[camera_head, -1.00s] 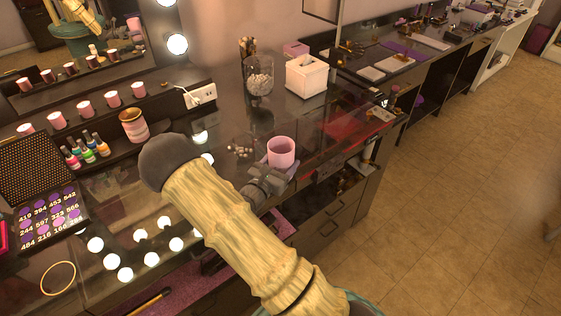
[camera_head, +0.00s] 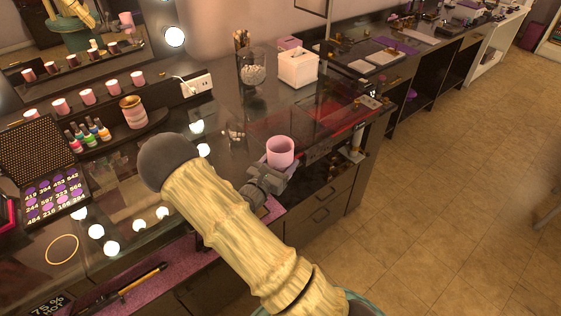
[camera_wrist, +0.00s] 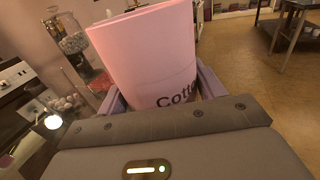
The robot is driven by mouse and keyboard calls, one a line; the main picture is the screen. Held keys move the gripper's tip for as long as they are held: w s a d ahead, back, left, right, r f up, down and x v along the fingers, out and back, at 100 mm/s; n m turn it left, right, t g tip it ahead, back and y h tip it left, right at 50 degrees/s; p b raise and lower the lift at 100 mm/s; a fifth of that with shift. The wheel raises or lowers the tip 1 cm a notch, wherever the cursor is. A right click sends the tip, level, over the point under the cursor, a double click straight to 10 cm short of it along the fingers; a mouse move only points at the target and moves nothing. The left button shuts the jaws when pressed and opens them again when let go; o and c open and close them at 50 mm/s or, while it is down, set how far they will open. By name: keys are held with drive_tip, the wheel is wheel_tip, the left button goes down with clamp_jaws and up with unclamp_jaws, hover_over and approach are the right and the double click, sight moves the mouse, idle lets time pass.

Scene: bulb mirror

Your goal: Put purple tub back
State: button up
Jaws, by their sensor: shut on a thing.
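The purple tub looks pink here. It is an open-topped cup (camera_head: 280,152) held upright in my gripper (camera_head: 277,166), near the front edge of the glass-topped counter (camera_head: 225,120). In the wrist view the tub (camera_wrist: 150,60) fills the middle, with lettering starting "Cotto" on its side. The fingers of my gripper (camera_wrist: 160,98) are on both sides of it. I cannot tell whether the tub's base touches the counter.
Several similar pink cups (camera_head: 86,96) stand in a row on the ledge below the mirror. A jar of white balls (camera_head: 251,70) and a white tissue box (camera_head: 298,68) stand behind. Nail polish bottles (camera_head: 88,134) and a palette (camera_head: 55,195) are at left. Open floor (camera_head: 430,200) is at right.

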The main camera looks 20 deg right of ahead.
drive_tip(key=shift+s+a+f, duration=0.1)
drive_tip(key=shift+s+f, duration=0.15)
drive_tip(key=shift+s, duration=0.25)
drive_tip(key=shift+a+f+n+t+y, duration=0.25)
drive_tip(key=shift+f+n+t+y, duration=0.25)
drive_tip(key=shift+f+t, duration=0.1)
drive_tip(key=s+a+f+n+t+y, duration=0.2)
drive_tip(key=s+a+f+n+y, duration=0.1)
drive_tip(key=f+y, duration=0.3)
drive_tip(key=s+a+f+n+t+y, duration=0.3)
drive_tip(key=f+n+y, duration=0.3)
drive_tip(key=f, duration=0.4)
drive_tip(key=shift+s+a+f+y, duration=0.35)
drive_tip(key=shift+s+a+y, duration=0.15)
drive_tip(key=shift+a, duration=0.35)
drive_tip(key=shift+d+r, duration=0.1)
